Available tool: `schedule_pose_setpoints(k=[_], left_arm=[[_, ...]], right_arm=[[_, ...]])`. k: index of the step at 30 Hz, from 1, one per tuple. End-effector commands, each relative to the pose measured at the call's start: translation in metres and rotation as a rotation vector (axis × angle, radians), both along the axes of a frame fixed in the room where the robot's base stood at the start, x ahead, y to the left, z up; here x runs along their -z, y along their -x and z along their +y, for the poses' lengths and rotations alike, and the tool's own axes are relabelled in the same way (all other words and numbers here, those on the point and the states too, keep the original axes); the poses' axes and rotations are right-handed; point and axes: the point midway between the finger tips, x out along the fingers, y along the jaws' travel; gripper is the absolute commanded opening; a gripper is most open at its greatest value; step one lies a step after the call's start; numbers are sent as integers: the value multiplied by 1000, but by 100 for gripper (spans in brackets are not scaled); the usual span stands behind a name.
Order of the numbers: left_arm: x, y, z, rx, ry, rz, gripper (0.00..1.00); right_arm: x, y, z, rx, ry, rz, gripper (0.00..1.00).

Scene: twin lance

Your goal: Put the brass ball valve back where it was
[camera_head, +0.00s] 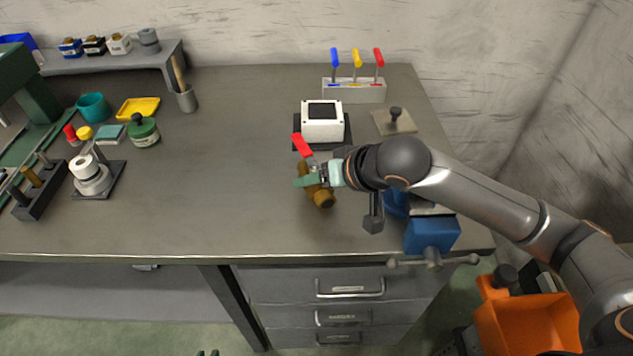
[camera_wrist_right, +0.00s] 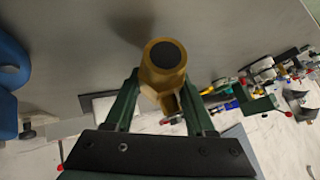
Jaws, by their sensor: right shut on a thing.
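The brass ball valve (camera_head: 323,197) with its red lever (camera_head: 302,145) is in my right gripper (camera_head: 309,178), over the middle-right of the bench. In the right wrist view, the valve (camera_wrist_right: 167,72) sits between the two green fingers of the right gripper (camera_wrist_right: 163,95), its dark round end facing the camera. It appears to be held off the bench, but the height is hard to judge.
A white box with a dark top (camera_head: 322,122) stands just behind the valve. A rack of coloured-handled tools (camera_head: 354,91) is at the back. A blue vise (camera_head: 432,235) is at the front right, partly behind my arm. The bench (camera_head: 230,170) left of the valve is clear.

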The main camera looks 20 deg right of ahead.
Motion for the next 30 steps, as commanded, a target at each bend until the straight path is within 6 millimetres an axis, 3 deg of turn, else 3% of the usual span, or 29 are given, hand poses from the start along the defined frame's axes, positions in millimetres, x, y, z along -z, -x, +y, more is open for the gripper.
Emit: schedule_pose_setpoints(k=[24,25,30], left_arm=[[-1,0,-1,3,0,-2,24],[-1,1,-1,3,0,-1,24],[0,1,-1,3,0,1,24]], right_arm=[[11,-1,1,0,-3,-7,0],[13,0,0,0,-1,-2,58],[13,0,0,0,-1,-2,77]])
